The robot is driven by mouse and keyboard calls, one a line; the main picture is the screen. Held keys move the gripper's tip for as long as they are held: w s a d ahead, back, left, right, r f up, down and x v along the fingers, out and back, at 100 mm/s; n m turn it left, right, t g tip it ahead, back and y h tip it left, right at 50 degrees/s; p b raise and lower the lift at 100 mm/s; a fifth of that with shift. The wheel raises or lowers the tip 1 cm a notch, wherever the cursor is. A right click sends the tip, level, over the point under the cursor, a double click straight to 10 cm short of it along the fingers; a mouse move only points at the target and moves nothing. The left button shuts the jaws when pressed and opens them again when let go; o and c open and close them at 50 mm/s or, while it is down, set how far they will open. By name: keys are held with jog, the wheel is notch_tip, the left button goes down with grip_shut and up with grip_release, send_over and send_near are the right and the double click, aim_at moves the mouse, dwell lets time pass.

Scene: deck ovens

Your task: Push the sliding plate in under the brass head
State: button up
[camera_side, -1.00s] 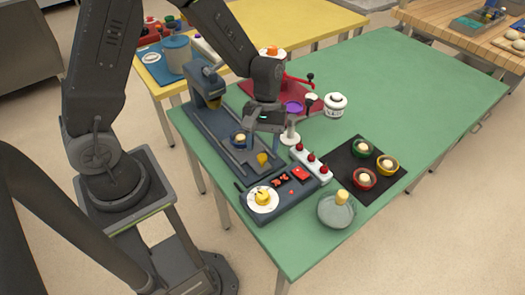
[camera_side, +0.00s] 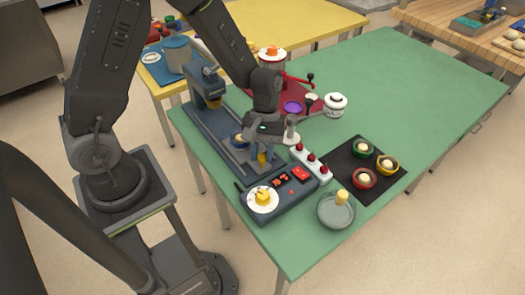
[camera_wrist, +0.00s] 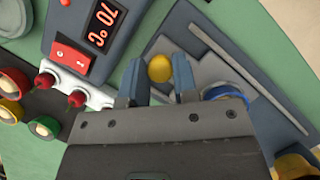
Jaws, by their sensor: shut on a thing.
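The dark grey press base (camera_side: 190,122) lies along the green table's left side. Its upright carries the brass head (camera_side: 213,102) at the far end; a brass part also shows at the wrist view's lower right edge (camera_wrist: 294,166). The sliding plate (camera_wrist: 205,67) is a grey slab on the base. It bears a blue-rimmed bowl (camera_side: 239,140), partly hidden by my gripper in the wrist view (camera_wrist: 226,92). My gripper (camera_wrist: 160,82) is down at the plate's near end, shut on the yellow knob (camera_wrist: 159,68). The bowl stands apart from the brass head, on the near side.
A control box (camera_side: 280,190) with a red display and a dial sits at the near end. A white strip with red knobs (camera_side: 312,161) stands to the right. A dark mat (camera_side: 345,178) holds several bowls. A glass vessel (camera_side: 334,214) stands near the front edge.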

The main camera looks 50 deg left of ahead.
grip_shut()
jog(key=a, duration=0.9)
jog(key=shift+a, duration=0.35)
jog(key=o, duration=0.8)
grip_release()
jog(key=v, duration=1.3)
jog(key=shift+w+r, duration=0.1)
jog(key=shift+r, duration=0.3)
jog(key=shift+o, duration=0.2)
